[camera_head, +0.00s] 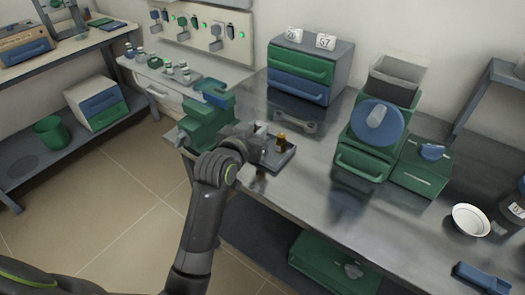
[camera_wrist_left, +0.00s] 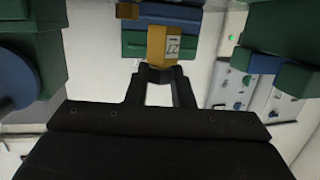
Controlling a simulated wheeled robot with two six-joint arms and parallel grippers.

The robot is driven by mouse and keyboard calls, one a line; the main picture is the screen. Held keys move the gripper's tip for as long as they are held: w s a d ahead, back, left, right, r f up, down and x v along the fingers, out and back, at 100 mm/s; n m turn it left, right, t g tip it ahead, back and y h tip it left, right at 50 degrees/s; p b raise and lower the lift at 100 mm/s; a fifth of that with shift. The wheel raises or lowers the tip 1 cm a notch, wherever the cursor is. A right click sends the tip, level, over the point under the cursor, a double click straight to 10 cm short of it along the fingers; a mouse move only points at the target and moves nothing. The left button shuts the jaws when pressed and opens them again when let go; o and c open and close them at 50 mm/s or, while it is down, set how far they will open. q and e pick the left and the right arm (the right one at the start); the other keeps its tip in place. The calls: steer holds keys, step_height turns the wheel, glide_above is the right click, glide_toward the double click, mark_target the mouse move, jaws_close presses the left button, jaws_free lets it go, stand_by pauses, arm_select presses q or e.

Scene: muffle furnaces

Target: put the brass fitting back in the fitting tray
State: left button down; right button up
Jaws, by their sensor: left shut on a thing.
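The brass fitting (camera_head: 281,138) is a small upright yellow-brown piece at the left end of the metal bench. In the left wrist view it is a yellow block (camera_wrist_left: 162,42) with a white label, at the tips of my fingers. My left gripper (camera_head: 273,140) is shut on it; its fingertips show in the wrist view (camera_wrist_left: 161,74). A small dark grey tray (camera_head: 277,160) lies under and around the fitting in the head view. I cannot tell whether the fitting touches the tray floor. My right gripper does not show.
A wrench-like tool (camera_head: 310,127) lies behind the tray. A grey cabinet with blue and green drawers (camera_head: 305,70) stands at the back. A green machine with a blue disc (camera_head: 377,122) stands right. A green vise-like device (camera_head: 205,118) is left of my gripper.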

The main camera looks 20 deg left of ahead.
arm_select(q)
steer(key=shift+f, duration=0.75)
step_height(320, 180, down, 4)
steer(key=shift+f+b, duration=0.1)
steer(key=shift+b, duration=0.25)
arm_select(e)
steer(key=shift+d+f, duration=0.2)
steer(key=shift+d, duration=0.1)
arm_select(q)
steer(key=shift+f, duration=0.1)
steer(key=c, duration=1.3)
jaws_free()
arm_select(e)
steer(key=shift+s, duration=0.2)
arm_select(q)
steer(key=shift+o, duration=0.2)
